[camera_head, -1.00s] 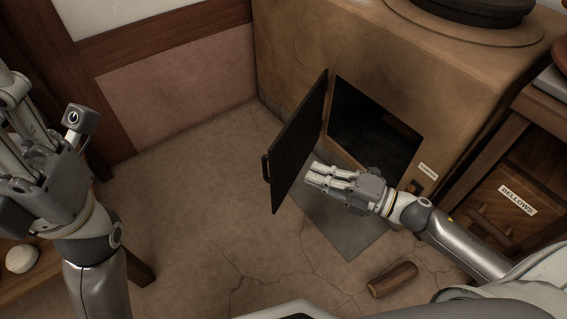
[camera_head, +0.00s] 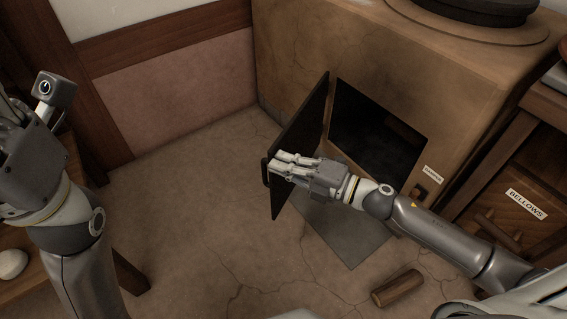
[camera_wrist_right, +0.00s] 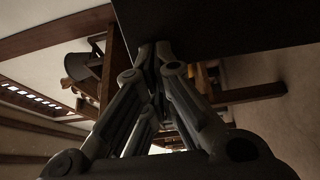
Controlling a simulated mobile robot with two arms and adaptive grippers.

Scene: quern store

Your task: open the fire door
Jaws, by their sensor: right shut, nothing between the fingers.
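The fire door (camera_head: 302,124) is a dark flat panel hinged at the left side of the dark opening (camera_head: 375,128) in the clay stove (camera_head: 300,55). It stands swung well out from the opening. My right gripper (camera_head: 278,168) is shut and empty, in front of the door's inner face near its free edge; whether it touches cannot be told. In the right wrist view the door is a dark panel (camera_wrist_right: 220,25) above the closed fingertips (camera_wrist_right: 155,50). My left gripper's fingertips are cut off at the left edge.
A short log (camera_head: 398,288) lies on the floor below the stove. A wooden cabinet labelled BELLOWS (camera_head: 520,190) stands at right. A wooden bench (camera_head: 130,275) with a pale round object (camera_head: 12,263) is at lower left. The floor left of the door is clear.

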